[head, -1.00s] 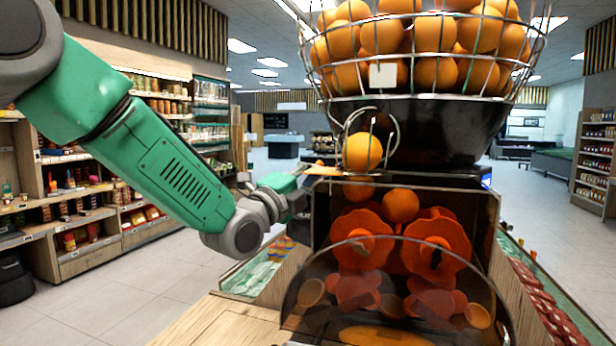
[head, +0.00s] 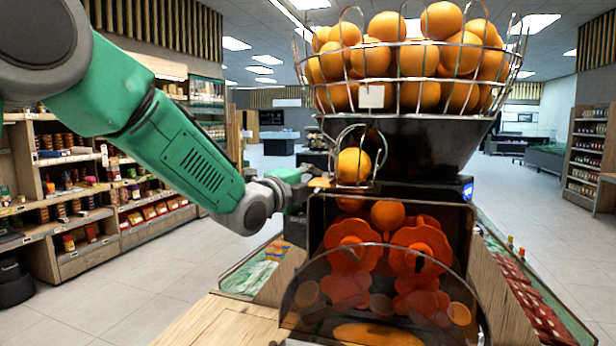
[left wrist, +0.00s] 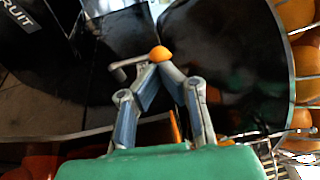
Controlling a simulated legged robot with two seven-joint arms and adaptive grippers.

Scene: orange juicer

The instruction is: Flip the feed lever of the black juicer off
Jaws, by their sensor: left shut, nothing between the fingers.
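The black juicer (head: 425,185) stands in the middle of the head view, with a wire basket of oranges (head: 400,60) on top and a clear front cover over its orange press wheels. My left gripper (head: 300,183) reaches in from the left to the juicer's upper left side. In the left wrist view my left gripper (left wrist: 160,70) is shut, its fingertips together and empty. A small orange knob (left wrist: 160,53) shows right at the fingertips, beside a short metal rod (left wrist: 127,68). I cannot tell whether the fingers touch the knob. My right gripper is out of view.
A wooden counter (head: 215,322) lies under and in front of the juicer. Stocked shelves (head: 70,190) stand on the left, and another shelf (head: 588,155) is far right. A display of red packs (head: 525,300) is right of the juicer. Open floor lies behind.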

